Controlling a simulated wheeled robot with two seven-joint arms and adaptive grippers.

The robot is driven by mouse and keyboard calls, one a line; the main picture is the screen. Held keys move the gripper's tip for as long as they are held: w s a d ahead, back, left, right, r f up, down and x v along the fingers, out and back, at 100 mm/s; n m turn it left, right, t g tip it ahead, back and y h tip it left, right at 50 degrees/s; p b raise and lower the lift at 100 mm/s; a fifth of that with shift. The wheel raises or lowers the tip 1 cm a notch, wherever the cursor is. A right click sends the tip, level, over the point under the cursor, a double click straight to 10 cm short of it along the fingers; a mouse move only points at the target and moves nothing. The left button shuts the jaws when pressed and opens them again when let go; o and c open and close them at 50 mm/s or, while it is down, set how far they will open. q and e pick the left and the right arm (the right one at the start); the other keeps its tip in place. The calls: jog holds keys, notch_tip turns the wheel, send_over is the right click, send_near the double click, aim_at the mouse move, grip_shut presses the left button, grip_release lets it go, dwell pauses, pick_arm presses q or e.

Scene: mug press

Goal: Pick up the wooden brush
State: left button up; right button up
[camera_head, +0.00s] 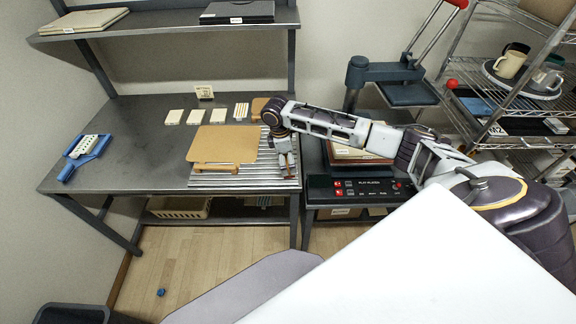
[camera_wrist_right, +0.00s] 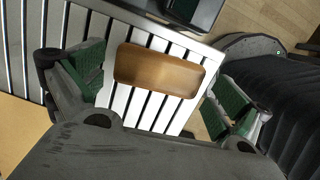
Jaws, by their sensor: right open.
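In the right wrist view, a brown wooden block with rounded ends, the wooden brush (camera_wrist_right: 158,72), lies on the slatted metal rack (camera_wrist_right: 150,112). It sits between the two green-padded fingers of my right gripper (camera_wrist_right: 158,88), which is open, with a gap on each side. Bristles are not visible from above. In the head view my right gripper (camera_head: 287,168) points down over the right end of the rack, near the table's front edge; the brush is too small and covered there to make out clearly. My left gripper is not in view.
A tan board (camera_head: 222,146) lies on the rack left of my gripper, with a wooden bar (camera_head: 213,168) at its front edge. Several pale tiles (camera_head: 173,117) lie behind it. A press with a control panel (camera_head: 362,187) stands right, and a blue tool (camera_head: 85,153) lies far left.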

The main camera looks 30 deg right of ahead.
notch_tip(320, 180, down, 2)
jog(key=shift+s+d, duration=0.1)
jog(key=c, duration=0.6)
jog(key=shift+c, duration=0.6)
jog(key=shift+r, duration=0.25)
notch_tip(320, 180, up, 8)
jog(key=shift+r, duration=0.65)
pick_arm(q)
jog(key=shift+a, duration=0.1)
pick_arm(e)
jog(key=shift+r, duration=0.15)
